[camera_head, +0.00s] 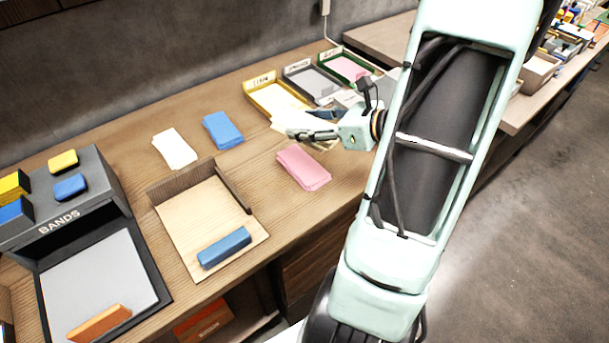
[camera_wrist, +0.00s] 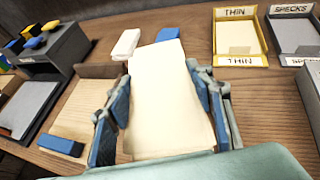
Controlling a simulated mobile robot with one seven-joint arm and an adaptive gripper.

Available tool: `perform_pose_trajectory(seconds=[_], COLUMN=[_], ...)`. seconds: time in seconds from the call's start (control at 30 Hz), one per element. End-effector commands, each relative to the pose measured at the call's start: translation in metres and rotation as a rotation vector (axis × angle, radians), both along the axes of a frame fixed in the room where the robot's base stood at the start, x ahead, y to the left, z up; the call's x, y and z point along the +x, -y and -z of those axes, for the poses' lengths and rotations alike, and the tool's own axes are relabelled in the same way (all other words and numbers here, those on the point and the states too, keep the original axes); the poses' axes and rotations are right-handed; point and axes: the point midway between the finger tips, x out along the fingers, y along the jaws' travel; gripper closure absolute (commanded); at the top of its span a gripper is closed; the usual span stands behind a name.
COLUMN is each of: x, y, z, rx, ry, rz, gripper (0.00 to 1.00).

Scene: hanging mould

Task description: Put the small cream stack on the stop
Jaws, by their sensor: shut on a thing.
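My gripper (camera_head: 312,135) is shut on a cream stack (camera_wrist: 165,95), with one blue-padded finger on each long side in the wrist view. In the head view the stack (camera_head: 286,122) is mostly hidden by the gripper and seems to be above the table. The stop is a raised wooden wall (camera_head: 180,180) at the back of a light wooden board (camera_head: 185,218), with a dark side wall (camera_head: 233,190) on its right. The stop also shows in the wrist view (camera_wrist: 100,71), left of my gripper. A blue block (camera_head: 224,247) lies at the board's front.
A white stack (camera_head: 174,148) and a blue stack (camera_head: 222,130) lie behind the board. A pink stack (camera_head: 303,168) lies right of it. Yellow (camera_head: 262,82), grey (camera_head: 310,78) and green (camera_head: 342,58) trays stand at the back. A grey BANDS stand (camera_head: 62,205) is at left.

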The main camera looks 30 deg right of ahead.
Motion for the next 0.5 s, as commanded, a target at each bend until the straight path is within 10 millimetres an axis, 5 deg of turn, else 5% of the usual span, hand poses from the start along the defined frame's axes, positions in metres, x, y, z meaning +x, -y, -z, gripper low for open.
perform_pose_trajectory(seconds=[0.03,0.2,0.5], x=[-0.011,-0.042,-0.07], y=[0.017,0.058,0.087], z=[0.016,0.028,0.033], rx=[-0.002,0.0,0.008], ry=[0.004,0.01,0.018], rz=[0.056,0.204,0.329], gripper=[0.77,0.77,0.77])
